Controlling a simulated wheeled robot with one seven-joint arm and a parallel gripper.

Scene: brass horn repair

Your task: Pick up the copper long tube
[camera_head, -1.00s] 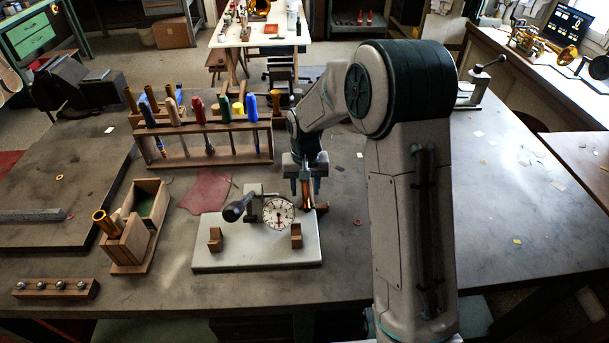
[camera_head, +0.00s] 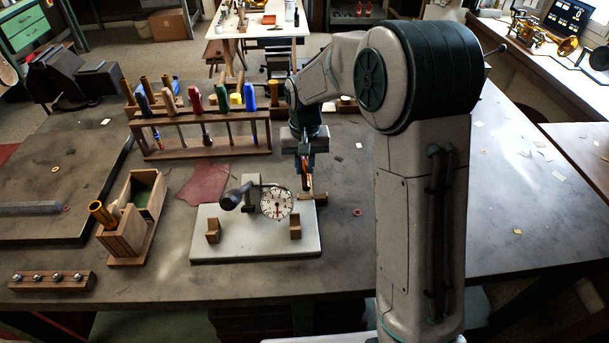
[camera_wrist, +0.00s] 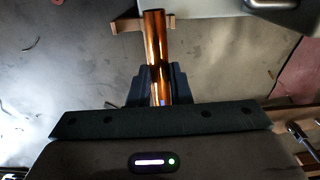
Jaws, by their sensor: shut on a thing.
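The copper long tube (camera_wrist: 156,50) is a shiny copper-coloured cylinder between the two dark fingers in the wrist view. It points away from my gripper (camera_wrist: 161,85), which is shut on it. In the head view my gripper (camera_head: 305,165) hangs over the bench just behind the dial gauge fixture, and a small copper part of the tube (camera_head: 306,178) shows between the fingers. A small wooden support (camera_head: 313,199) lies just below the tube. The tube's upper part is hidden by the gripper, and I cannot tell whether its lower end touches the support.
The white fixture plate (camera_head: 226,247) with a dial gauge (camera_head: 277,203) stands just in front of my gripper. A wooden tool rack (camera_head: 187,154) with several coloured handles is to the left. A wooden box (camera_head: 122,238) with a brass tube stands further left. The bench right of my arm is mostly clear.

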